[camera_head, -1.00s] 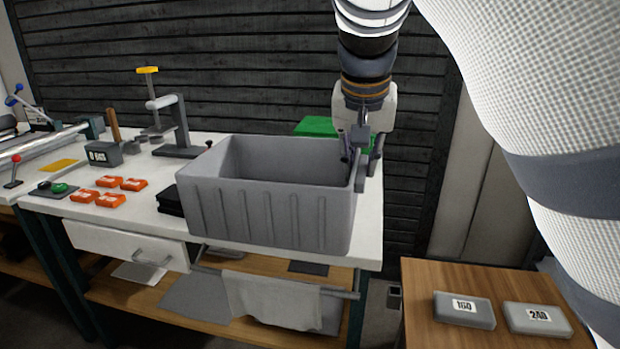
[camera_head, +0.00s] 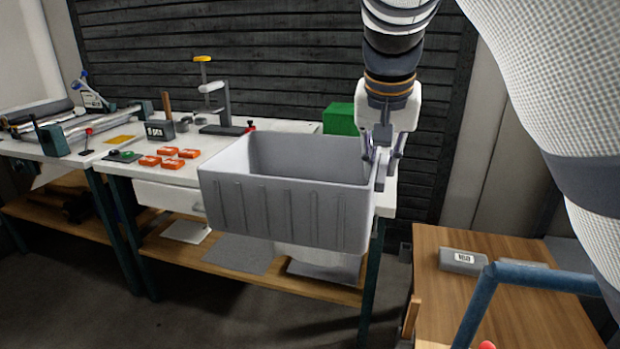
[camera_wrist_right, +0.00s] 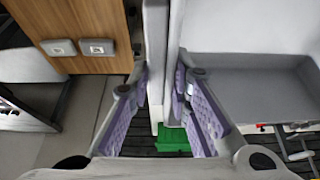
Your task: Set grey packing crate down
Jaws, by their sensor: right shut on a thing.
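The grey packing crate (camera_head: 285,210) is an open-topped, ribbed box in the middle of the head view, and it looks empty. My right gripper (camera_head: 383,165) is shut on the rim of its right-hand wall. In the right wrist view the crate (camera_wrist_right: 250,85) extends to the right, with its wall between the padded fingers of the gripper (camera_wrist_right: 165,100). The crate is held in front of the white-topped workbench (camera_head: 225,145) and hides part of its front edge. It hangs nearly level. My left gripper is not in view.
On the bench are several orange pieces (camera_head: 170,158), a labelled grey block (camera_head: 160,131), a press stand (camera_head: 222,105) and a green box (camera_head: 340,119). A wooden table (camera_head: 500,290) at the right holds a grey case (camera_head: 463,261). A blue bar (camera_head: 540,277) crosses in front of it.

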